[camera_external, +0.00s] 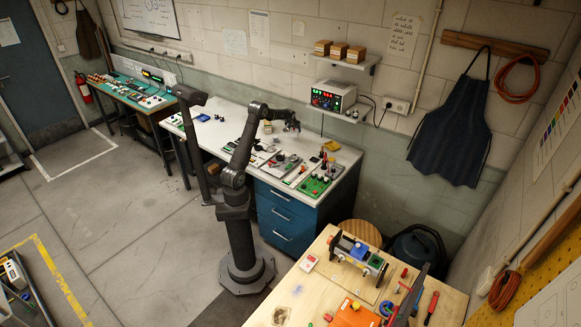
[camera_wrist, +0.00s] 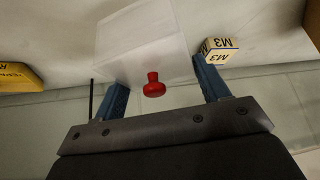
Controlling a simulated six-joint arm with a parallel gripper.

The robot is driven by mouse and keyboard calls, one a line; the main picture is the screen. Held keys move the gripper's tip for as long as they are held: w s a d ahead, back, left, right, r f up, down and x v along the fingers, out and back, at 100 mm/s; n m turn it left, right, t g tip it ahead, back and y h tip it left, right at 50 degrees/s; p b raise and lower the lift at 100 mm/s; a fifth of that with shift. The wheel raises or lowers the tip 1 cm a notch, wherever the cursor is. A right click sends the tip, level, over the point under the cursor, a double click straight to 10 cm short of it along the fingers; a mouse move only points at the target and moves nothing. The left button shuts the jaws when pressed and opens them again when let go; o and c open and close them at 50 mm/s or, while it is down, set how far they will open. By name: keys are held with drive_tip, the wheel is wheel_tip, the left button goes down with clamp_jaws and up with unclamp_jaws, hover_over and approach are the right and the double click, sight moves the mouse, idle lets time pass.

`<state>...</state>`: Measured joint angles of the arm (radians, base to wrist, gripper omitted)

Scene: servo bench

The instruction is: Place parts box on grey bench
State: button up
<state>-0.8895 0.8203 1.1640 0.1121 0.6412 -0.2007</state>
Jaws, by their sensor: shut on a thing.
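My gripper (camera_external: 292,124) is above the back part of the grey bench (camera_external: 213,128), which has a light top and blue drawers. In the wrist view, the two blue fingers of my gripper (camera_wrist: 159,72) close on a translucent whitish box (camera_wrist: 145,38), which I take to be the parts box. A red knob (camera_wrist: 153,86) shows on the box's near side, between the fingers. The box cannot be made out in the external view, and its gap to the bench top cannot be told.
A yellow-and-white M3 box (camera_wrist: 221,49) is close beside the right finger, and a yellow box (camera_wrist: 18,77) lies at left. Boards with parts (camera_external: 318,184) cover the bench front. A power supply (camera_external: 332,97) stands on a shelf behind. A wooden table (camera_external: 262,313) is in front.

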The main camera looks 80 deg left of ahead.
drive_tip(key=shift+s+a+f, duration=0.2)
drive_tip(key=shift+a+f, duration=0.2)
drive_tip(key=shift+a, duration=0.2)
drive_tip(key=shift+f, duration=1.9)
drive_tip(key=shift+f, duration=0.15)
drive_tip(key=o, duration=1.2)
drive_tip(key=v, duration=1.2)
drive_tip(key=shift+s, duration=0.1)
